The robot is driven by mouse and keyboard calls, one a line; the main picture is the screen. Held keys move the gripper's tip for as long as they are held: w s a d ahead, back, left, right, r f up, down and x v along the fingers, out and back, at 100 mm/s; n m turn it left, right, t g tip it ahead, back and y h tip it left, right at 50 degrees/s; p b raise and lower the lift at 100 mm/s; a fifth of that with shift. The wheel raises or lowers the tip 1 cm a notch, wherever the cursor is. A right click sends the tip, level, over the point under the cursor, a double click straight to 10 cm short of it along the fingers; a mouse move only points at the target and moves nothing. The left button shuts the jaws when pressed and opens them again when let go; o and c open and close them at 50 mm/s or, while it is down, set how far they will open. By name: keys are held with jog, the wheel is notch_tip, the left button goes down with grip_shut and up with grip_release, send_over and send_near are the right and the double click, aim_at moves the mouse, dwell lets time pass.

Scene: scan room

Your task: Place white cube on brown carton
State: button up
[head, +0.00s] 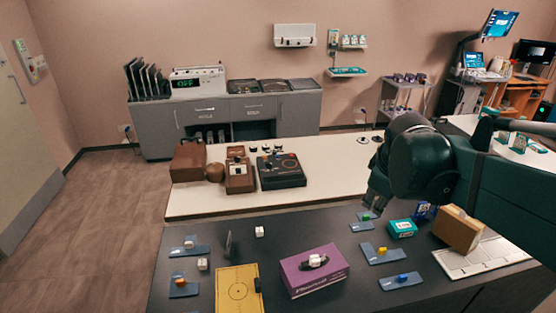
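A small white cube (259,231) sits on the dark table near its back edge, left of the middle. Another small whitish cube (202,264) stands farther left, beside a blue plate. My gripper (373,209) points down above the table's back right part, left of the carton and well right of the white cubes. Its fingers are small and dark here, so I cannot tell whether they are open. I see no cube in it.
A purple box (314,270) with a whitish item on top stands at the front middle, and a yellow board (238,289) lies left of it. Several blue plates hold coloured blocks. A teal box (402,228) stands near the carton. A white table (330,168) is behind.

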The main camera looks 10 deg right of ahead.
jog(key=s+a+f+m+t+y, duration=0.1)
jog(key=s+a+f+m, duration=0.1)
jog(key=s+a, duration=0.3)
jog(key=s+a+f+m+t+y, duration=0.1)
jog(key=s+a+m, duration=0.4)
jog(key=a, duration=0.7)
jog(key=shift+s+f+y, duration=0.3)
jog(key=shift+s+f, duration=0.2)
jog(key=shift+f, duration=0.35)
